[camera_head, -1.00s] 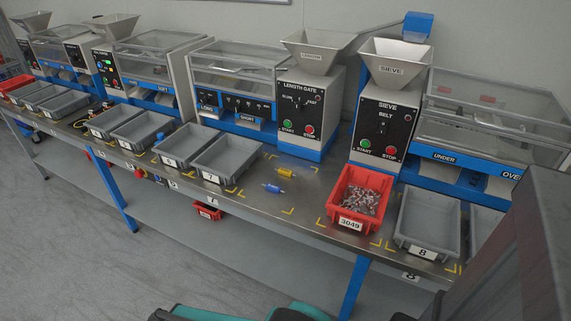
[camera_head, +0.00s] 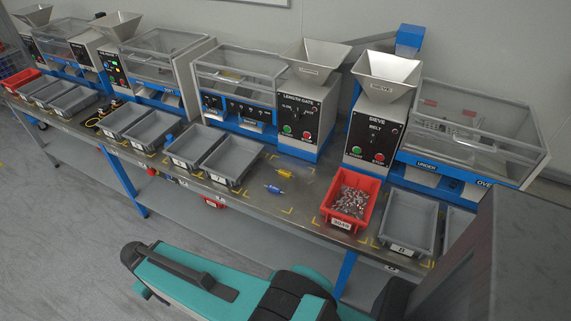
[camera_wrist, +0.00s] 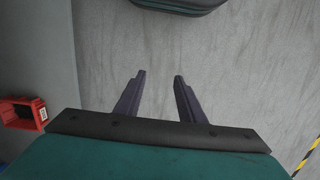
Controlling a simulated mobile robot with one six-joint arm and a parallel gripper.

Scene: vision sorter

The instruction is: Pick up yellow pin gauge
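The yellow pin gauge (camera_head: 285,172) lies on the metal bench in front of the length gate machine in the head view. A blue pin gauge (camera_head: 274,189) lies just in front of it, apart from it. My gripper (camera_wrist: 159,76) shows in the wrist view with its two dark fingers apart and nothing between them. It faces the grey floor, and no pin gauge is in that view. In the head view my teal and black arm is low in front of the bench; the fingertips are not visible there.
A red bin of small metal parts (camera_head: 351,199) stands right of the gauges. Grey bins (camera_head: 231,160) stand to their left, and another grey bin (camera_head: 409,223) stands at the right. The sieve machine (camera_head: 372,137) is behind the red bin. A red bin (camera_wrist: 22,114) shows in the wrist view.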

